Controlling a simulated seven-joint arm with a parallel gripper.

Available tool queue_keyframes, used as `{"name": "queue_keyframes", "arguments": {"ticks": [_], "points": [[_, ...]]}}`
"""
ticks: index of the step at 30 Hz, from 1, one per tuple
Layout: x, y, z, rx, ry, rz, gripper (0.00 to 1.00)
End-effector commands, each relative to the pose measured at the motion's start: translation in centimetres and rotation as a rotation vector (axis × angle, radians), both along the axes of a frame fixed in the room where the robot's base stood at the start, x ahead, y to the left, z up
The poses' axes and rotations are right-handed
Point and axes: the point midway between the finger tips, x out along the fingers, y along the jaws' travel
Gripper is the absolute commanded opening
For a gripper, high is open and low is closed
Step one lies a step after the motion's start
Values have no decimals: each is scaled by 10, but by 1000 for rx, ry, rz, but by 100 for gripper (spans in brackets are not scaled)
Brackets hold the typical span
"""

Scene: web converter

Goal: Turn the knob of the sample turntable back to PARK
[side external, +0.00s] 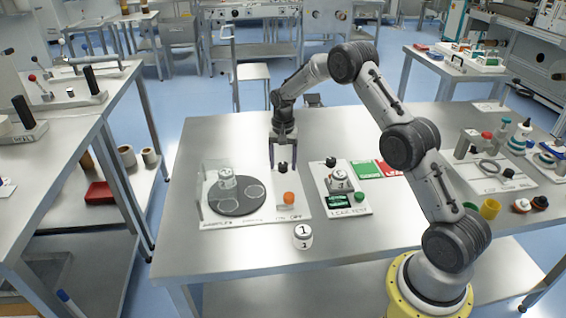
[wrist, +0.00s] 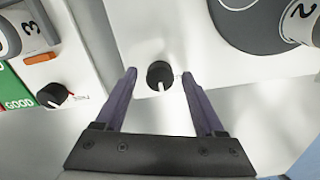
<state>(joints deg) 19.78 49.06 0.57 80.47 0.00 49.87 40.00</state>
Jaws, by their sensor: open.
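The sample turntable is a white plate (side external: 215,221) at the left of the bench, with a dark round disc (side external: 237,196). Its black knob (side external: 282,168) is at the plate's back right. In the wrist view the knob (wrist: 160,74) has a white pointer line aimed toward the gripper's palm, at the bottom of the picture. No PARK marking is readable. My gripper (side external: 283,167) is open and points down over the knob. In the wrist view my gripper's fingers (wrist: 160,72) stand on either side of the knob, with a gap on each side.
A jar (side external: 227,179) sits on the disc near a clear guard. An orange button (side external: 289,198) is on the plate's right. Jar 1 (side external: 303,236) stands in front. The leak test unit (side external: 349,211), with its own black knob (wrist: 53,95), is close by; green and red cards lie beyond.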

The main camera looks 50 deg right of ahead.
Motion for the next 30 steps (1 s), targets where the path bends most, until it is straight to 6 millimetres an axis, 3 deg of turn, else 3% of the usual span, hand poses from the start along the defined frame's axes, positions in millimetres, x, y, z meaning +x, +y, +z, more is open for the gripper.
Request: {"name": "queue_keyframes", "arguments": {"ticks": [6, 18, 30], "points": [[0, 0, 0, 0, 0, 0, 69], [0, 0, 0, 0, 0, 0, 0], [0, 0, 0, 0, 1, 51, 0]]}}
